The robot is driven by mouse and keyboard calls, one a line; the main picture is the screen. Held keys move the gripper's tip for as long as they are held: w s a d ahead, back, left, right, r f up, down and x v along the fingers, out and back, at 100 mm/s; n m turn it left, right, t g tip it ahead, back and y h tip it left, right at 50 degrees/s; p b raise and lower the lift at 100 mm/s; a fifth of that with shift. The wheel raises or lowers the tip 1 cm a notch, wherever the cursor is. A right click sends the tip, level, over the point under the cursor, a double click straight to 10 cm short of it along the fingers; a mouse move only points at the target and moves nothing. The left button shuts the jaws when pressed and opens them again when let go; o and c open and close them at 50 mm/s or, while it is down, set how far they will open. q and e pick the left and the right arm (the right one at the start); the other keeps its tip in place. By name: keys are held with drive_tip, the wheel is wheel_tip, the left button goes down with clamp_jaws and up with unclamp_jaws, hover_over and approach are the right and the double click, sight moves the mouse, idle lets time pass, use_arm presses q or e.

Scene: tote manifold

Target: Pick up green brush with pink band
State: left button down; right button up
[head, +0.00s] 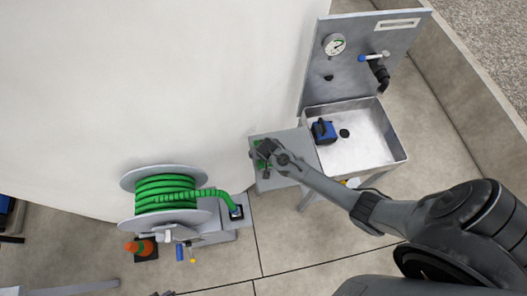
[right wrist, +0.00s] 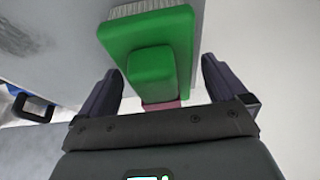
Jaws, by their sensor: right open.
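The green brush (right wrist: 150,38) has pale bristles, a green block and a pink band (right wrist: 160,105) on its handle. In the right wrist view, its handle lies between the two fingers of my right gripper (right wrist: 160,66). The fingers are apart, with visible gaps on both sides of the handle. In the head view, my right gripper (head: 264,150) is over a small grey side shelf (head: 292,139) beside the sink. Green parts of the brush (head: 258,162) show there, mostly hidden by the gripper. My left gripper is not seen.
A metal sink (head: 375,150) holds a blue container (head: 323,131). A grey panel with a gauge (head: 334,45) and tap (head: 375,58) rises behind it. A large white curved surface (head: 150,80) borders the shelf.

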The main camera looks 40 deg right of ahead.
drive_tip(key=shift+f, duration=0.1)
drive_tip(key=c, duration=1.2)
drive_tip(key=shift+r, duration=0.65)
wheel_tip(320, 180, up, 3)
drive_tip(key=shift+w+f, duration=0.1)
drive_tip(key=shift+f, duration=0.1)
drive_tip(key=s+d+r, duration=0.1)
drive_tip(key=s+r, duration=0.1)
drive_tip(key=s, duration=0.1)
drive_tip(key=s+d+r, duration=0.2)
drive_tip(key=s, duration=0.2)
drive_tip(key=s+d+r+p, duration=0.1)
drive_tip(key=s+r, duration=0.2)
drive_tip(key=s, duration=0.1)
drive_tip(key=shift+d, duration=0.25)
